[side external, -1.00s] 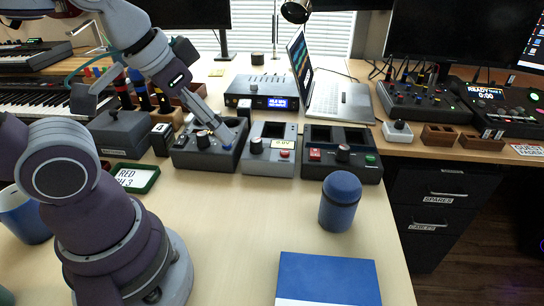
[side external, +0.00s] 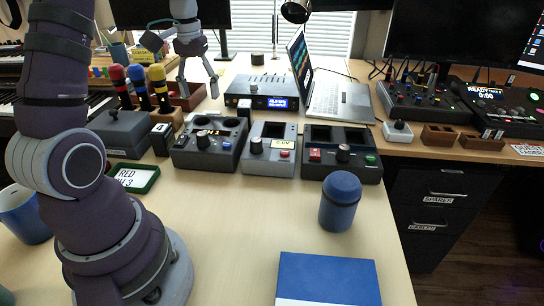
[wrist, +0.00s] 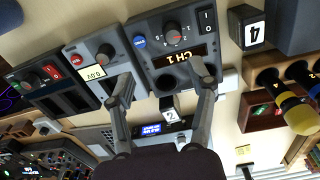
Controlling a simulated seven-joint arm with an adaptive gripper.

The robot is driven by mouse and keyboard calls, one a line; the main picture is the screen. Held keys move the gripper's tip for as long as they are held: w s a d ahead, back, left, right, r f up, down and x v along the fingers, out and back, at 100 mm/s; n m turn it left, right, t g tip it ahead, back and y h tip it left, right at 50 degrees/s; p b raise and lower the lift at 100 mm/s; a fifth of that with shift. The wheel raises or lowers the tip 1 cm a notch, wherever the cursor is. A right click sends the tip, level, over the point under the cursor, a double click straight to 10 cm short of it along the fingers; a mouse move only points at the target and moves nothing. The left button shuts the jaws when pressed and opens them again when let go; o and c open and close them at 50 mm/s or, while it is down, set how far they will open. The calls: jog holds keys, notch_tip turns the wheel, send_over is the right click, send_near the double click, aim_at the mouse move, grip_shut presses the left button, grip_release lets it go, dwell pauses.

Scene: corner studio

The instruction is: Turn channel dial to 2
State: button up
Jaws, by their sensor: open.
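The channel box (side external: 180,158) is a dark grey unit on the desk, left of two similar boxes. Its black dial (wrist: 172,37) shows in the wrist view between a blue button and a rocker switch marked 1 and 0. Its display (wrist: 186,56) reads CH 1, upside down in that view. The dial (side external: 202,136) also shows in the side view, small and unclear. My gripper (side external: 198,86) is raised above and behind the box, with its fingers apart and nothing between them. In the wrist view my gripper (wrist: 163,80) is clear of the dial.
A light grey box (side external: 268,168) reading 0.0V and a third box (side external: 343,170) stand to the right. Red, blue and yellow-topped sticks (side external: 157,73) stand at the left. A blue canister (side external: 340,202) and green-framed card (side external: 133,178) sit in front.

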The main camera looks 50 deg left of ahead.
aim_at(202, 134)
jog(key=shift+s+a+f+n, duration=0.25)
jog(key=shift+a+f+n, duration=0.05)
jog(key=shift+a+f, duration=0.6)
notch_tip(202, 134, down, 10)
jog(key=shift+r, duration=0.1)
grip_shut()
